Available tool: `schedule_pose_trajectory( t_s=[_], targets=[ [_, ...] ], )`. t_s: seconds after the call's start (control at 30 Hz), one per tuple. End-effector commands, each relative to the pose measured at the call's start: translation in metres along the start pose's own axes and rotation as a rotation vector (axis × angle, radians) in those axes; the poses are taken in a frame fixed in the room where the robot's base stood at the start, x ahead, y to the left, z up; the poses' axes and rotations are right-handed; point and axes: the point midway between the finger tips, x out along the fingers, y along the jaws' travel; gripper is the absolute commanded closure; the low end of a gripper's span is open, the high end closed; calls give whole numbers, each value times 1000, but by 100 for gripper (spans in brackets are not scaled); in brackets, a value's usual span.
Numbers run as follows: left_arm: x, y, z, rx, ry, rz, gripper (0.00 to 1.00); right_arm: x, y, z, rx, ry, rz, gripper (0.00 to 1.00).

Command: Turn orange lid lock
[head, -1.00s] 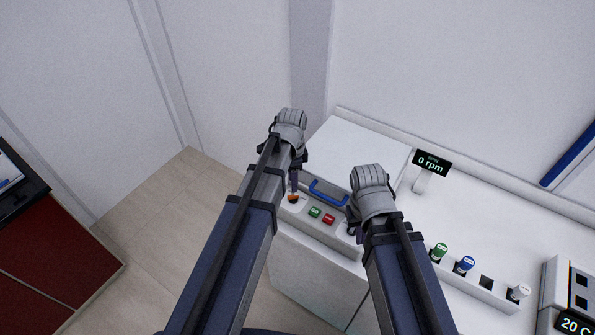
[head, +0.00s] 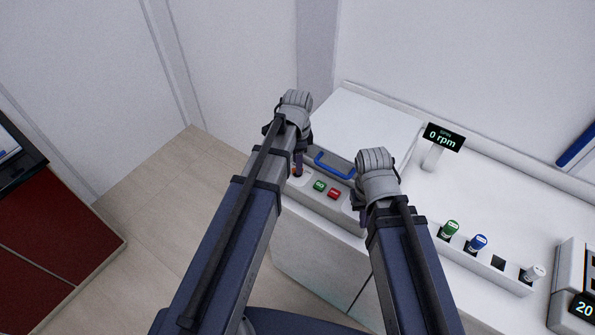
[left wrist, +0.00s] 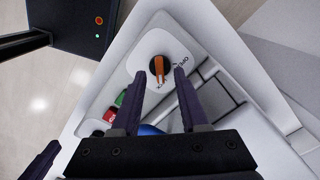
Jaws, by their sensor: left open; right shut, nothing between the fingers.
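The orange lid lock (left wrist: 159,69) is a knob with an orange bar on a dark round base, set in the white front panel of a lidded machine. In the left wrist view it sits just beyond and between the fingertips of my left gripper (left wrist: 158,77), which is open; I cannot tell whether they touch it. In the head view the lock (head: 294,172) is mostly hidden by my left gripper (head: 299,172). My right gripper (head: 357,205) is shut and empty, near the right end of the panel. The white lid (head: 365,125) with a blue handle (head: 334,166) is down.
A green button (head: 319,186) and a red button (head: 334,194) lie right of the lock. A display reading 0 rpm (head: 443,137) stands behind. Several capped tubes, including a blue one (head: 478,242), stand in a rack at right. Open floor lies left.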

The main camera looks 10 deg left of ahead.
Motion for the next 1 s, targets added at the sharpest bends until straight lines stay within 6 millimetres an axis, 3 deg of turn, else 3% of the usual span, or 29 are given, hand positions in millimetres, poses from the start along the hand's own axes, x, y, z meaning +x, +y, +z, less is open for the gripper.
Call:
schedule_pose_trajectory(
  t_s=[0.03, 0.1, 0.47, 0.83, 1.0],
  targets=[
    [11, 0, 0, 0, 0, 0, 56, 11, -1, -1, 0, 0, 0, 100],
    [16, 0, 0, 0, 0, 0, 56, 15, -2, -1, 0, 0, 0, 100],
    [17, 0, 0, 0, 0, 0, 56, 16, -2, -1, 0, 0, 0, 100],
    [17, 0, 0, 0, 0, 0, 98, 17, -2, -1, 1, 0, 0, 100],
    [17, 0, 0, 0, 0, 0, 100, 17, -2, -1, 1, 0, 0, 100]
  ],
)
